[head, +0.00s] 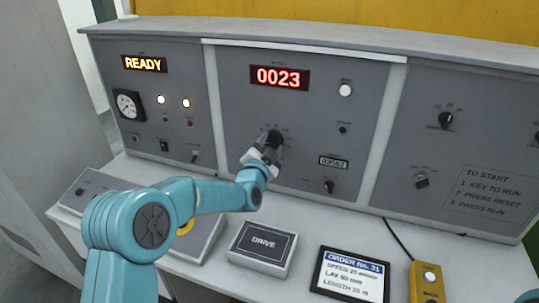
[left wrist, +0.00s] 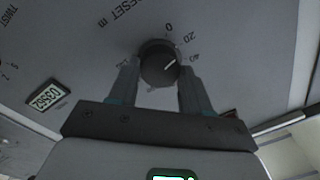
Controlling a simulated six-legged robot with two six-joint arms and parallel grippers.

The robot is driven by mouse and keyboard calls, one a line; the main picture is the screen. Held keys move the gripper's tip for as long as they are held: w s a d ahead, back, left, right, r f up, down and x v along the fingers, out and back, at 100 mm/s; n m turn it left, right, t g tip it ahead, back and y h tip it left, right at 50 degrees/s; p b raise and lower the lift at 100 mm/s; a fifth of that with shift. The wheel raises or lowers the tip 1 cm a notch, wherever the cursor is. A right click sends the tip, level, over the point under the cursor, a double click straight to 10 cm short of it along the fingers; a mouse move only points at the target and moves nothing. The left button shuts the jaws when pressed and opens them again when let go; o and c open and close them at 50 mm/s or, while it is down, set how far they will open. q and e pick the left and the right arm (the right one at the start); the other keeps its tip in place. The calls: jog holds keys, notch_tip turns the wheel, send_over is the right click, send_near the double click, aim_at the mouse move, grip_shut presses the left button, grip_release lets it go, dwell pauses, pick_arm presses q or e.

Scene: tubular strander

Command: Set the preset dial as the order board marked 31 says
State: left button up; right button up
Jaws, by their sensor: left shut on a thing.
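The preset dial (left wrist: 158,64) is a round black knob on the grey centre panel, under the word PRESET in the left wrist view. Its white pointer line aims near the 20 and 40 marks. In the head view the dial (head: 274,138) is partly covered by my left gripper (head: 267,149), whose fingers are shut on it from both sides. The red display (head: 278,77) above it reads 0023. The order board (head: 350,275), headed ORDER No. 31, stands on the desk at the front; it lists speed, lay and length in small, blurred figures. My right gripper is out of view.
A DRIVE box (head: 262,249) and a yellow pendant (head: 427,283) sit on the desk. A smaller knob (head: 328,186) is right of the dial, below a small counter (head: 333,162). The left panel has a READY display (head: 145,64) and a gauge (head: 128,104).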

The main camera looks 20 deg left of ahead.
pick_arm(q)
jog(key=shift+m+b, duration=0.4)
jog(key=shift+m, duration=0.1)
jog(key=shift+r, duration=0.1)
jog(key=o, duration=1.1)
jog(key=shift+c, duration=0.2)
jog(key=s+b, duration=0.4)
jog(key=s, duration=1.2)
jog(key=shift+s+f, duration=0.15)
jog(key=shift+f, duration=0.2)
jog(key=shift+d, duration=0.1)
